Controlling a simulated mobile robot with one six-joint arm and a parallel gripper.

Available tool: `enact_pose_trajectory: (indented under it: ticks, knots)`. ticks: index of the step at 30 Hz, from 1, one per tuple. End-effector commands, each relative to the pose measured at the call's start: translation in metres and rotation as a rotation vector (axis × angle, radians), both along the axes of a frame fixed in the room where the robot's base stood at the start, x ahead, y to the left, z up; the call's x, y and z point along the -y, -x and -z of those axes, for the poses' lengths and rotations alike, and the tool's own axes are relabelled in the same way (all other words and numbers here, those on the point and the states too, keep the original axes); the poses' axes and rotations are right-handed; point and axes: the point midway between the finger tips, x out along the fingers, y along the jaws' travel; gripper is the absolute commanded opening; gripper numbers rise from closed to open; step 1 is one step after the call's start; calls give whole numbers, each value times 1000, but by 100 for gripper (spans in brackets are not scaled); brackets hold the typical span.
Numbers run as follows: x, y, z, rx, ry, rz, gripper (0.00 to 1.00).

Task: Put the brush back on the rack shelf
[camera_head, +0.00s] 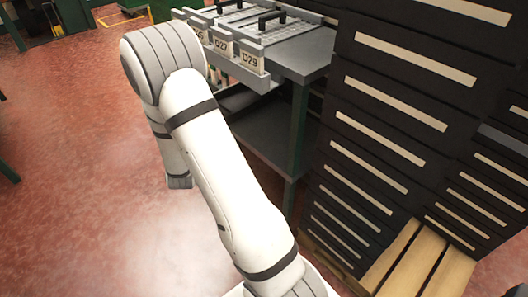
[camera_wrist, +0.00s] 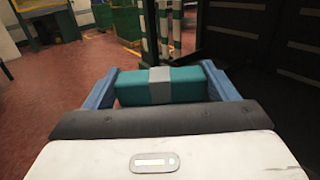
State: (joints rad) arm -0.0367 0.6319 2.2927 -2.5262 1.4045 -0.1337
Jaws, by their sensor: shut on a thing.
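In the wrist view, my gripper (camera_wrist: 160,75) has two blue fingers shut on a teal block with a grey band across its middle, which looks like the brush (camera_wrist: 187,87). The brush lies crosswise between the fingers; its underside is hidden. In the head view, my white arm hides the gripper and brush. The rack (camera_head: 307,58) stands beyond the arm, with a grey top and dark green posts. A lower rack shelf (camera_head: 270,130) shows beneath the top, partly hidden by my arm.
Tall dark drawer cabinets (camera_head: 400,110) stand close on the right, above a wooden pallet (camera_head: 405,262). The red floor (camera_head: 70,180) is open on the left.

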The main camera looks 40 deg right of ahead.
Motion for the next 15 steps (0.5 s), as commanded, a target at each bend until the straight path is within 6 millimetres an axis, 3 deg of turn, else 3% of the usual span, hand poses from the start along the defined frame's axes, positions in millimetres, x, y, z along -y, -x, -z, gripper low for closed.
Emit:
enact_pose_trajectory:
  ticks: [1, 5, 9, 12, 15]
  knots:
    - [24, -5, 15, 6, 1, 73, 52]
    - [91, -10, 25, 9, 3, 286, 52]
    - [171, -3, 34, 11, 0, 544, 52]
    - [217, 9, 41, 9, -6, 705, 52]
    - [249, 20, 47, 7, -10, 819, 52]
